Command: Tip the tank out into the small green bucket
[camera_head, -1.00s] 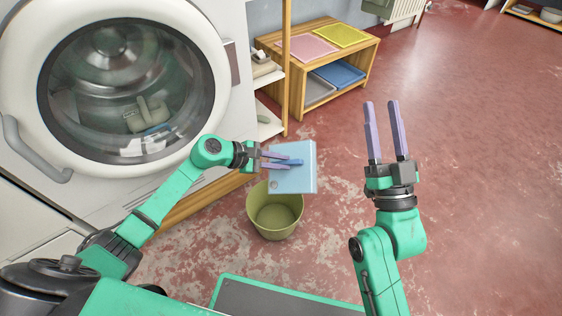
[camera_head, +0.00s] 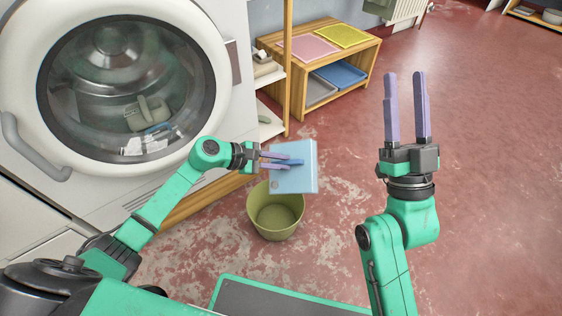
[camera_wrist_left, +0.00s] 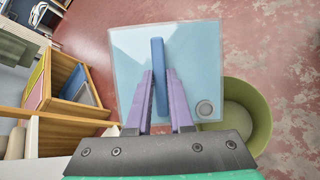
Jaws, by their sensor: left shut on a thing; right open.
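The tank is a flat light-blue box (camera_head: 307,177) with a darker blue handle and a small round cap near one corner. My left gripper (camera_head: 288,162) is shut on its handle. The tank also shows in the left wrist view (camera_wrist_left: 198,62), with the handle between the purple fingers (camera_wrist_left: 160,100). The small green bucket (camera_head: 275,222) stands upright on the floor below the tank, and the tank hides part of its far rim. The bucket also shows in the left wrist view (camera_wrist_left: 258,120), right of the tank. My right gripper (camera_head: 407,110) is open and empty, away from both.
A white front-loading machine (camera_head: 215,25) with a round glass door (camera_head: 125,85) stands at the left. A wooden shelf unit (camera_head: 318,60) with coloured trays stands behind the bucket. The red floor (camera_head: 480,150) at the right is clear.

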